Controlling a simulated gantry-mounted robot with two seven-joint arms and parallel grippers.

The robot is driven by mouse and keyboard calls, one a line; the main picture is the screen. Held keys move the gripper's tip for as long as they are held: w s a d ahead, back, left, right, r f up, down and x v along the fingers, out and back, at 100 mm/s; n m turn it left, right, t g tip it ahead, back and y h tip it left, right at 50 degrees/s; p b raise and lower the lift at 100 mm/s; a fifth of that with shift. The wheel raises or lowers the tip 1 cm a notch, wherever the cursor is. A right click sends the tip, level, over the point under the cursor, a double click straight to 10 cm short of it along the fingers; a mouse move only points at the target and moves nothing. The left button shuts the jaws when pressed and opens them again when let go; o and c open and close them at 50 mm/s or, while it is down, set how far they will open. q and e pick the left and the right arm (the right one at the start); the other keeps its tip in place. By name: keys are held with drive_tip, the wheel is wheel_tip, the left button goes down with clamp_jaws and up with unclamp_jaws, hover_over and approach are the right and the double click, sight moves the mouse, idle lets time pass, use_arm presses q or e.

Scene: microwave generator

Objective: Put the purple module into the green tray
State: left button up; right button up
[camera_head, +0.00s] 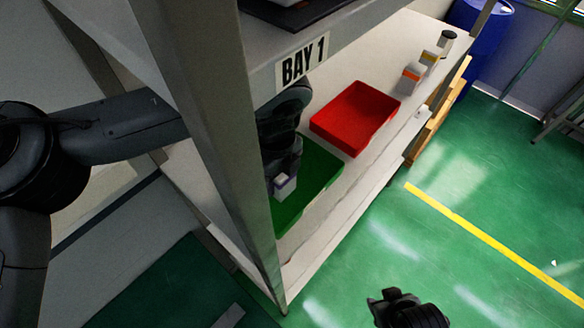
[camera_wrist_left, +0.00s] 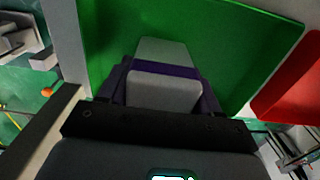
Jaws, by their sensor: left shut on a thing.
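The green tray (camera_head: 318,170) lies on the shelf under the BAY 1 label, partly hidden behind the shelf post. My left gripper (camera_head: 282,178) reaches in behind the post and is over the tray, pointing down. It is shut on the purple module (camera_head: 285,187), a small pale block. In the left wrist view the module (camera_wrist_left: 165,72) shows grey-white faces with a purple band, between the dark fingers, with the green tray (camera_wrist_left: 250,50) behind it. I cannot tell whether the module touches the tray floor. My right gripper (camera_head: 385,301) is at the bottom edge, over the green floor, its jaws unclear.
A red tray (camera_head: 345,130) lies beside the green one, farther along the shelf. Several small orange and white modules (camera_head: 412,74) stand beyond it. The shelf post (camera_head: 215,100) stands close to my left arm. A blue barrel (camera_head: 480,30) is at the back.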

use_arm(q)
drive_tip(key=shift+f, duration=0.75)
drive_tip(key=o, duration=1.3)
drive_tip(key=shift+r+b, duration=0.4)
drive_tip(key=shift+r, duration=1.6)
drive_tip(key=shift+a, duration=0.1)
